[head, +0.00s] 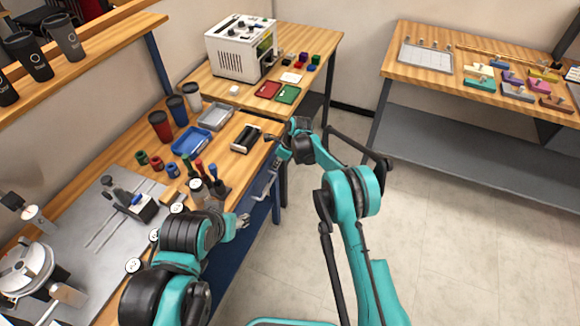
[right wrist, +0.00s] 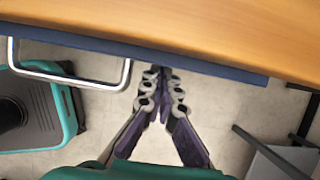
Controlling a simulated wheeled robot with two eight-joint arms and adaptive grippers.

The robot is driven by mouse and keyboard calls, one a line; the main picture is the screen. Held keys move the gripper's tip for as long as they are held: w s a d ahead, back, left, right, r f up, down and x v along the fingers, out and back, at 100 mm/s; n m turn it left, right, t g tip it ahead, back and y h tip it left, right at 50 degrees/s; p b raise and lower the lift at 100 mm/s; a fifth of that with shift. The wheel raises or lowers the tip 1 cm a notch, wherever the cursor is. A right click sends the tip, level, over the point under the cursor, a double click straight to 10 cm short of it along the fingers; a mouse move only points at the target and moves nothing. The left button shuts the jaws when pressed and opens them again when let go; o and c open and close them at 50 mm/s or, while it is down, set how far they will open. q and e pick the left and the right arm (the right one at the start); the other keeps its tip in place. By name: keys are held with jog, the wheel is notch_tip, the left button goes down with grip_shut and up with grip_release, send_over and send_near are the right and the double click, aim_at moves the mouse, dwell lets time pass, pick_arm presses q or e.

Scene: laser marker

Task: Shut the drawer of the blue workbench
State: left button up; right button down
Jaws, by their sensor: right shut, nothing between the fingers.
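The blue workbench (head: 262,207) has a wooden top and stands on the left in the head view. Its blue drawer front (right wrist: 215,70) runs along the wooden top's edge in the right wrist view. No drawer interior shows, and I cannot tell whether a small gap is left. The metal bar handle (right wrist: 75,81) sticks out from the front; it also shows in the head view (head: 267,186). My right gripper (right wrist: 163,73) is shut and empty, at the drawer front beside the handle; contact is unclear. My left gripper (head: 241,222) is near the bench's front edge, its fingers too small to read.
Bottles, cups, blue and grey trays (head: 214,116) and a black holder (head: 245,138) crowd the bench top. A white machine (head: 241,47) stands on the wooden table behind. Another table (head: 440,72) is at the right. The floor (head: 455,235) between is clear.

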jog(key=shift+w+a, duration=0.2)
jog(key=shift+a, duration=0.4)
jog(key=shift+w+a, duration=0.15)
jog(key=shift+a, duration=0.4)
pick_arm(q)
jog(key=shift+w+d, duration=0.15)
jog(key=shift+w, duration=0.2)
pick_arm(e)
jog(key=shift+a+r, duration=0.1)
jog(key=shift+a, duration=0.05)
